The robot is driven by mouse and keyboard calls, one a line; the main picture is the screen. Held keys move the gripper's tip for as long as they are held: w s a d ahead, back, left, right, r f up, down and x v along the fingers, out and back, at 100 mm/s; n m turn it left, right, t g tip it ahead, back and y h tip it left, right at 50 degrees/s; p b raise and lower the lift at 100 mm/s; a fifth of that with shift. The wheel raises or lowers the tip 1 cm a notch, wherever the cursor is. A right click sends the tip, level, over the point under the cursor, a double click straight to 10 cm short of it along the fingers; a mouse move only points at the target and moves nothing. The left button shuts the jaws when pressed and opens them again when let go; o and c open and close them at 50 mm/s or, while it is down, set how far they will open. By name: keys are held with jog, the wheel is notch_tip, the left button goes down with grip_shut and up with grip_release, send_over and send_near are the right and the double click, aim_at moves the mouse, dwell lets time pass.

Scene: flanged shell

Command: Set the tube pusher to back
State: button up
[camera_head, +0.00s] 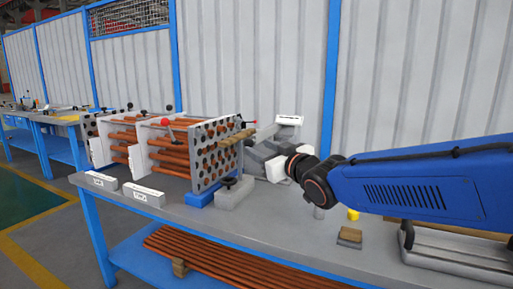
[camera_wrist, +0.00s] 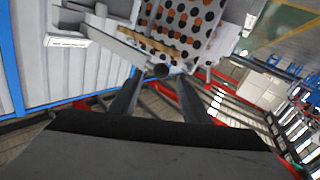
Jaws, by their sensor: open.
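The flanged shell's tube sheet (camera_head: 215,155) is a grey plate with rows of holes and copper tubes (camera_head: 125,137) behind it. It also shows at the top of the wrist view (camera_wrist: 190,25). A wooden bar (camera_head: 235,138) lies across its face. Which part is the tube pusher is unclear; a dark round knob (camera_wrist: 161,71) is in front of the sheet's lower edge in the wrist view. My gripper (camera_wrist: 160,78) is open, its fingertips on either side of the knob; contact cannot be told. In the head view its fingers are not clear.
Grey blocks with a white label (camera_head: 289,120) stand behind my wrist, near the wall. A yellow cylinder (camera_head: 353,214) and a small block (camera_head: 349,238) are on the bench (camera_head: 290,232). White labelled blocks (camera_head: 144,194) lie at the front left edge.

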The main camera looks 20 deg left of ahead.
jog(key=v, duration=1.3)
jog(key=shift+s+d, duration=0.2)
jog(key=shift+d, duration=0.05)
jog(key=d+f+m+h, duration=0.3)
jog(key=d+f+h, duration=0.15)
jog(key=d, duration=0.55)
jog(key=d+f+m+h, duration=0.25)
jog(key=d+f, duration=0.25)
jog(key=d, duration=0.5)
jog(key=d+f+m+h, duration=0.3)
jog(key=d+f+h, duration=0.1)
jog(key=d, duration=0.5)
jog(key=s+d+f+m+g+h, duration=0.1)
jog(key=s+d+f+m+g, duration=0.1)
jog(key=s+d+f, duration=0.4)
jog(key=s+d+f+m+g+h, duration=0.2)
jog(key=s+d+f+g, duration=0.2)
jog(key=s, duration=0.9)
jog(key=d+f, duration=0.3)
jog(key=shift+s, duration=0.25)
